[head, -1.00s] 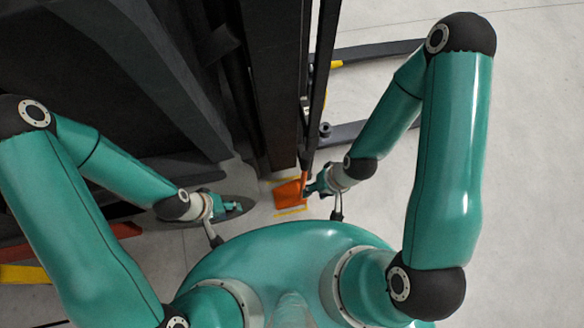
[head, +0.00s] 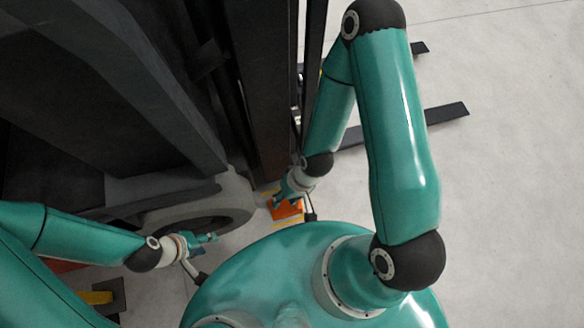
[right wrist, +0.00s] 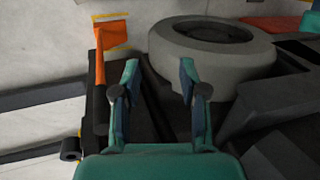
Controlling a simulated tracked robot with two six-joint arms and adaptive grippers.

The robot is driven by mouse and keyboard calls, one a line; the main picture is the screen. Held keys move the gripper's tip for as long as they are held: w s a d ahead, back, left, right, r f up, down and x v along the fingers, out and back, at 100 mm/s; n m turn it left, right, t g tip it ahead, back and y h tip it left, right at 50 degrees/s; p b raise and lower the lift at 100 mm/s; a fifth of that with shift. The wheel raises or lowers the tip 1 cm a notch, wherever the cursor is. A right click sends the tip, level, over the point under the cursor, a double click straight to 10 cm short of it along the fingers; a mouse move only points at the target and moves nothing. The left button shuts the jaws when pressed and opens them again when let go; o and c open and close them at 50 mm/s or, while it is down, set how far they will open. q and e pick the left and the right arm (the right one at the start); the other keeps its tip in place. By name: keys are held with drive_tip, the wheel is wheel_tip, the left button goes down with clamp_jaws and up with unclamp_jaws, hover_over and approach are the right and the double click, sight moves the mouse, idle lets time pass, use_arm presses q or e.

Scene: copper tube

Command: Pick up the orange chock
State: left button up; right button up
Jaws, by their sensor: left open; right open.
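The orange chock (head: 289,210) lies on the floor close to the wheel, partly hidden by my right gripper in the head view. It also shows in the right wrist view (right wrist: 112,34), at the upper left, beyond and to the left of the fingers. My right gripper (head: 276,203) is open; the right wrist view shows nothing between its fingers (right wrist: 158,78). The head view cannot tell its height above the chock. My left gripper (head: 212,238) is open and empty, in front of the wheel and left of the chock.
A dark forklift-like machine fills the upper left, with a grey wheel (head: 246,192) beside the chock. A dark fork (head: 445,115) extends right along the floor. Yellow marks (head: 287,225) border the chock. Pale floor is clear at the right.

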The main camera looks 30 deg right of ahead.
use_arm(q)
drive_tip(key=shift+o, duration=0.3)
use_arm(e)
drive_tip(key=shift+o, duration=1.4)
drive_tip(key=shift+w, duration=0.1)
drive_tip(key=w+d+r+m+h+p, duration=0.2)
drive_tip(key=w+d+r+m+h, duration=0.2)
drive_tip(key=w+d+r+m, duration=0.6)
drive_tip(key=f+b, duration=0.2)
drive_tip(key=f, duration=0.2)
drive_tip(key=s+f+m+b, duration=0.1)
drive_tip(key=f+b, duration=0.1)
drive_tip(key=f, duration=0.2)
drive_tip(key=s+f+m+b, duration=0.1)
drive_tip(key=f+b, duration=0.1)
drive_tip(key=f, duration=0.2)
drive_tip(key=shift+s+d+f+g+b, duration=0.2)
drive_tip(key=shift+d+f+g+b, duration=0.1)
drive_tip(key=shift+d+b, duration=0.05)
drive_tip(key=shift+w+a+f+b, duration=0.15)
drive_tip(key=shift+f+b, duration=0.75)
drive_tip(key=shift+f, duration=0.6)
drive_tip(key=shift+w+a+f+b, duration=0.15)
drive_tip(key=shift+f+b, duration=0.7)
drive_tip(key=shift+f, duration=0.6)
use_arm(q)
wheel_tip(320, 180, down, 8)
use_arm(e)
drive_tip(key=shift+c, duration=0.3)
clamp_jaws()
